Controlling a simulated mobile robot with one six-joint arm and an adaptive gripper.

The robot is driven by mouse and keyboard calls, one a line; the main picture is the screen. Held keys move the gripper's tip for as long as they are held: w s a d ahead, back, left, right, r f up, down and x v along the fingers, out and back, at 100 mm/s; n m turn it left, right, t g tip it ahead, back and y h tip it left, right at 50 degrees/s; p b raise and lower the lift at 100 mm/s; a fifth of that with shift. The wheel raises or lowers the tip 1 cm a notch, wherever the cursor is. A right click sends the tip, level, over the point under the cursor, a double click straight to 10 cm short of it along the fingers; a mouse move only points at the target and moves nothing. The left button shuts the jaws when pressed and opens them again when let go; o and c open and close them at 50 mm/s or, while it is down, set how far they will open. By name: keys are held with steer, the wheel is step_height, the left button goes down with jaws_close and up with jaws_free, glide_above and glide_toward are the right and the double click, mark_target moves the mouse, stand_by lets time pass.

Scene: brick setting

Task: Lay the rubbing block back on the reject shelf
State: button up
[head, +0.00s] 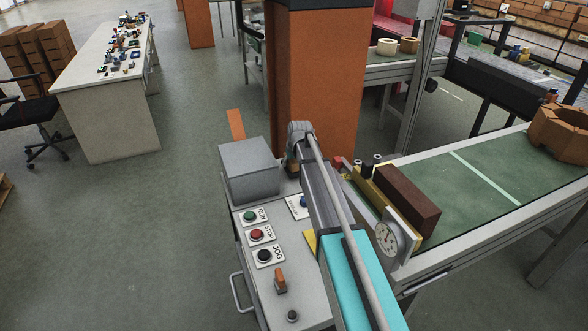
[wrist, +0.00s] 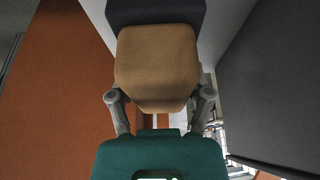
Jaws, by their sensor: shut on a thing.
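In the wrist view a tan block with a dark grey far part, which looks like the rubbing block (wrist: 157,62), sits between the two fingers of my gripper (wrist: 159,98). The fingers are shut on its sides. In the head view my gripper is mostly hidden behind my grey wrist, between a grey box and the orange pillar. I cannot make out the block there. A narrow orange strip (head: 236,124) shows behind the grey box; I cannot tell whether it is the reject shelf.
The grey box (head: 249,170) stands on a control console (head: 250,219) with buttons. The orange pillar (head: 322,80) rises close behind my gripper. At right a green conveyor (head: 480,182) carries a dark red brick (head: 408,199) beside a dial gauge (head: 386,238). Open floor lies left.

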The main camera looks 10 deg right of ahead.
steer(key=shift+f+b, duration=0.6)
steer(key=shift+f, duration=0.3)
steer(key=shift+f, duration=0.15)
steer(key=o, duration=1)
steer(key=shift+r, duration=0.2)
steer(key=p+v, duration=1.1)
steer(key=v, duration=0.1)
steer(key=shift+s, duration=0.1)
